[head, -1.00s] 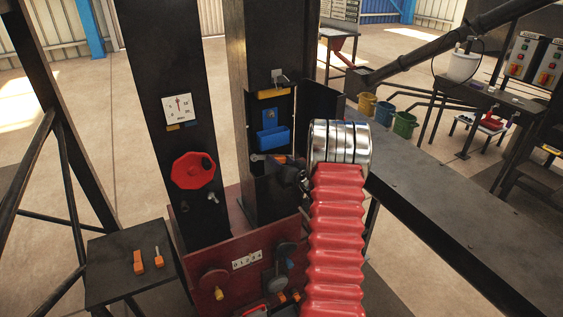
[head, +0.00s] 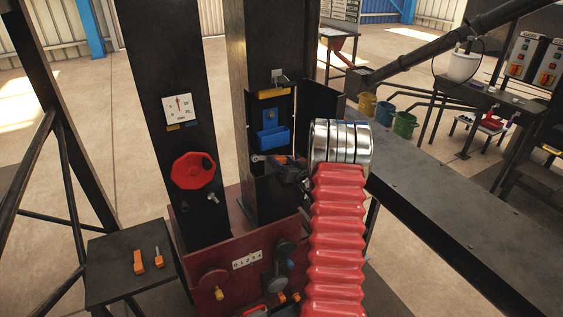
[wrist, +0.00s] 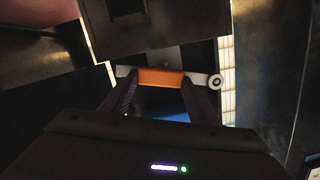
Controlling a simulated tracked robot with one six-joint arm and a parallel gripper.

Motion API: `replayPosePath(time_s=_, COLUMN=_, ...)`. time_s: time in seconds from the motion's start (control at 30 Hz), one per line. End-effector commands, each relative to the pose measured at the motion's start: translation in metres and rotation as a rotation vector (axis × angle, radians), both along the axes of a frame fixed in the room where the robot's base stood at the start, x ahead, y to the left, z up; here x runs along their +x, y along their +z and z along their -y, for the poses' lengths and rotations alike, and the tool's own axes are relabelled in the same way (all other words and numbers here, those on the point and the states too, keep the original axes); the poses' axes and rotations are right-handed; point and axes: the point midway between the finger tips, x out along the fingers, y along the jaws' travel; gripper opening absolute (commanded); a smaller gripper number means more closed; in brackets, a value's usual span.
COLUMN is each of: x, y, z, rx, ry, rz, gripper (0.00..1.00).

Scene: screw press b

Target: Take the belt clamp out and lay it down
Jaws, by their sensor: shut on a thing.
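The belt clamp, a pale grey bar with an orange middle (wrist: 160,78) and a ring at its right end, lies across my gripper (wrist: 158,88) in the wrist view. The two dark fingers are shut on its orange part. In the head view my gripper (head: 290,168) is at the dark column, just left of the silver end of my red-sleeved arm. There the clamp's grey end (head: 257,158) and a bit of orange show against the column. Whether the clamp still touches its seat I cannot tell.
A blue holder (head: 273,137) is on the column just above the clamp. A small dark side table (head: 105,290) at lower left holds two orange-handled tools (head: 139,262), with bare room around them. A red handwheel (head: 193,170) is on the left column.

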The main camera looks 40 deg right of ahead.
Motion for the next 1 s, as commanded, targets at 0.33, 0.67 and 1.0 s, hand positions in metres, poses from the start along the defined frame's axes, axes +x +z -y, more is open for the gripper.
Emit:
replayPosePath(time_s=0.33, x=-0.008, y=0.0, z=-0.001, rx=0.0, ry=-0.001, rz=0.001, gripper=0.27)
replayPosePath(time_s=0.67, x=-0.014, y=0.001, z=-0.003, rx=-0.001, ry=-0.001, rz=0.002, gripper=0.27)
replayPosePath(time_s=1.0, x=-0.021, y=0.0, z=-0.005, rx=0.0, ry=-0.001, rz=0.001, gripper=0.27)
